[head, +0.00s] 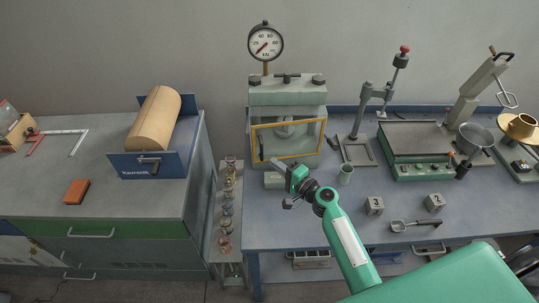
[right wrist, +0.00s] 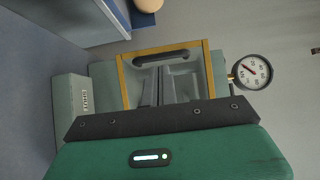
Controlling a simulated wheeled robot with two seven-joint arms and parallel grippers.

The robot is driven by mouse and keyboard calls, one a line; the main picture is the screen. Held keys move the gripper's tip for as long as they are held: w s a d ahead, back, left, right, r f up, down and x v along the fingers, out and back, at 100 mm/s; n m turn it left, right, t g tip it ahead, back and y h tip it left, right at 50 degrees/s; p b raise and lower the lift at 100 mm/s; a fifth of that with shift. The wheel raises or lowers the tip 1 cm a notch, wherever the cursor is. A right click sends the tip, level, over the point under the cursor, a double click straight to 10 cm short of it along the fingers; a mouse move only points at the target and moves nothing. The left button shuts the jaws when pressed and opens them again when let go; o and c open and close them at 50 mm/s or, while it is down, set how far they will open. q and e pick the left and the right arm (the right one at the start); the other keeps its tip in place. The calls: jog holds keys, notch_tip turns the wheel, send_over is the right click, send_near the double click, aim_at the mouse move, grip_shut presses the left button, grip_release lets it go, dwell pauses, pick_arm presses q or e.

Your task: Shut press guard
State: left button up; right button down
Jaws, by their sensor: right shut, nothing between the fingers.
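The press (head: 288,92) stands on the blue bench, a grey-green frame with a round gauge (head: 266,43) on top. Its guard (head: 289,125) is a yellow-framed clear panel across the front opening, with a dark upright handle (head: 261,148) near its left edge. I cannot tell whether the panel sits flush. In the right wrist view the picture is turned sideways, and the guard (right wrist: 121,84) and handle (right wrist: 166,57) show beyond the gripper body. My left gripper is out of view.
Two numbered blocks (head: 374,206) and a scoop (head: 399,226) lie right of my arm. A small cup (head: 345,174) stands near the press. A green-based hotplate (head: 411,135) is farther right. A narrow rack (head: 227,205) fills the gap left of the bench.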

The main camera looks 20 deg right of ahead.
jog(key=shift+p+x, duration=0.55)
jog(key=shift+x, duration=1.3)
jog(key=w+h+b, duration=0.1)
jog(key=w+m+t+h+b, duration=0.1)
jog(key=w, duration=0.1)
jog(key=shift+w+a+f+m, duration=0.1)
jog(key=shift+a+m, duration=0.15)
jog(key=shift+m, duration=0.05)
jog(key=shift+w+d+r+h, duration=0.1)
jog(key=shift+w+r+h, duration=0.1)
jog(key=shift+r+h, duration=0.15)
